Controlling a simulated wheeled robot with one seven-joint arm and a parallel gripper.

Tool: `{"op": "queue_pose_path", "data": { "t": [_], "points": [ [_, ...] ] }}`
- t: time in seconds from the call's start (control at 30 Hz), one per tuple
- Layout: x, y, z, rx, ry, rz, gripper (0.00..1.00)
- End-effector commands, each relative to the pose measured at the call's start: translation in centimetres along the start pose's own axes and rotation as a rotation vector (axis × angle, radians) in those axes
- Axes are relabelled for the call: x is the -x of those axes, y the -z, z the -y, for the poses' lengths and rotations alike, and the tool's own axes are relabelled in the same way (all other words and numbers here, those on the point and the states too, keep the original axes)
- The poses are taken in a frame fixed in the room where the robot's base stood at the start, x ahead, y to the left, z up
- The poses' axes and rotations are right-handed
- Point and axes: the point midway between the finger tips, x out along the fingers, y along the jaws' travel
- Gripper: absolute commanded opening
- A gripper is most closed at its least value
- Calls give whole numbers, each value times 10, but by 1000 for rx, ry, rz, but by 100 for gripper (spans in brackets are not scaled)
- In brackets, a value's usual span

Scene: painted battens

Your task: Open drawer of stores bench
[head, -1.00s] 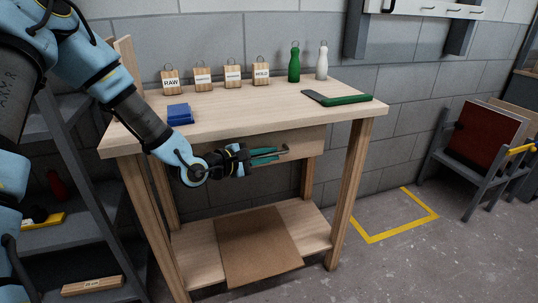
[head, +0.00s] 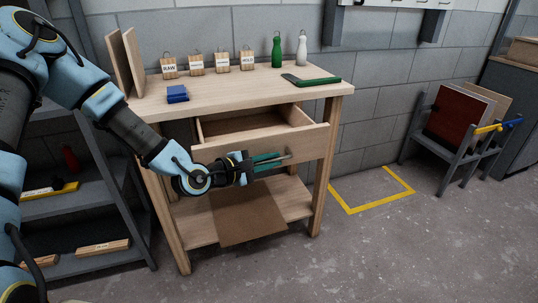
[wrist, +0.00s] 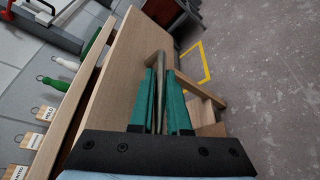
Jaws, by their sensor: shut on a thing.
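The stores bench (head: 215,93) is a light wooden bench against the grey block wall. Its drawer (head: 307,142) stands pulled out from under the top, and its inside shows bare wood where I can see it. My gripper (head: 276,160) is at the drawer front, its green fingers shut on the drawer handle (head: 289,156). In the wrist view the handle (wrist: 159,70) lies between the two green fingers, beside the drawer front (wrist: 130,65).
A grey shelf (head: 90,190) stands left. Floor at right is clear around a yellow outline (head: 352,211).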

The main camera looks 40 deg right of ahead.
Motion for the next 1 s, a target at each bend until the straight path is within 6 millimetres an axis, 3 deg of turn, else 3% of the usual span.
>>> {"op": "queue_pose_path", "data": {
  "t": [0.37,0.4,0.5,0.8,1.0],
  "points": [
    [1,-1,1,0,-1,-3,0],
    [1,-1,1,0,-1,-3,17],
    [1,-1,1,0,-1,-3,27],
    [4,-1,1,0,-1,-2,27],
    [31,0,2,2,-2,-4,27]
  ]
}}
